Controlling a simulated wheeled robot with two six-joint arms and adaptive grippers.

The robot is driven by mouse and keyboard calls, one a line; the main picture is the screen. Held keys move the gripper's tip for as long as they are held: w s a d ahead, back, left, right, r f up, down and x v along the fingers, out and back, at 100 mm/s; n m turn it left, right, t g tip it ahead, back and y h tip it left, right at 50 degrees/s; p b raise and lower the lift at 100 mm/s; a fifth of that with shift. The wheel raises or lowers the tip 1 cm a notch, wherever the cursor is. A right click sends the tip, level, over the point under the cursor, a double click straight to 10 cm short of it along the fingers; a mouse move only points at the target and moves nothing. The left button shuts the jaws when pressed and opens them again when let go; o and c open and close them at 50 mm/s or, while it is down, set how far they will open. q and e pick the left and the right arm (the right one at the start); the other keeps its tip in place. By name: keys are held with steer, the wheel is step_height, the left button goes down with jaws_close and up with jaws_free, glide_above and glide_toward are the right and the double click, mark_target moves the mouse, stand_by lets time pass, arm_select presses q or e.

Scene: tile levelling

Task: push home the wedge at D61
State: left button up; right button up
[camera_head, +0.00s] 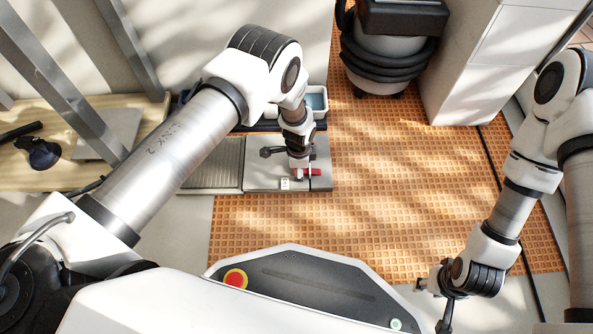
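A small red piece (313,172), which looks like a wedge, lies on the pale grey tile (262,171) near its right side. My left gripper (299,173) is over the tile, pointing down right at the red piece. Its fingers are small and partly hidden by my wrist, so I cannot tell whether they touch or grip it. A small white card (285,184) lies just left of it; its print is too small to read. My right gripper (421,285) hangs at the lower right, away from the tile, and its fingers are too small to judge.
A darker ribbed tile (212,165) adjoins on the left. Orange waffle-patterned floor (400,190) stretches right and is clear. Behind stand a bin with water (316,101), a vacuum-like drum (388,60) and a white cabinet (480,70). A wooden board (40,178) carries tools at left.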

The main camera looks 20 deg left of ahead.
arm_select(q)
steer(key=shift+a+r, duration=0.1)
steer(key=shift+r, duration=0.25)
step_height(320, 180, up, 11)
steer(key=shift+r, duration=0.2)
